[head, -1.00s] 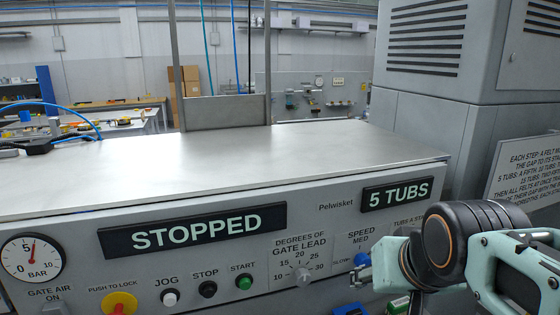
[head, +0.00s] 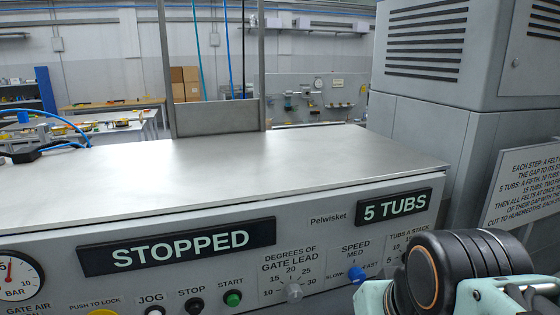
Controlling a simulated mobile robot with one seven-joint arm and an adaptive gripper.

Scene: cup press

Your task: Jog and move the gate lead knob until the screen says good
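The grey gate lead knob (head: 293,292) is on the front panel under a scale from 10 to 30. Its exact setting is too small to read. The jog button (head: 155,311) is white and cut off by the bottom edge. The wide screen (head: 180,247) reads STOPPED, and the smaller screen (head: 395,207) reads 5 TUBS. My black and mint arm covers the lower right corner, right of the gate lead knob and apart from it in the picture. No gripper fingertips show.
The black stop button (head: 194,305), green start button (head: 232,298) and blue speed knob (head: 356,273) flank the gate lead knob. My arm partly hides the tubs dial. A grey cabinet (head: 425,130) and a sign (head: 522,187) stand right. The metal top (head: 220,180) is clear.

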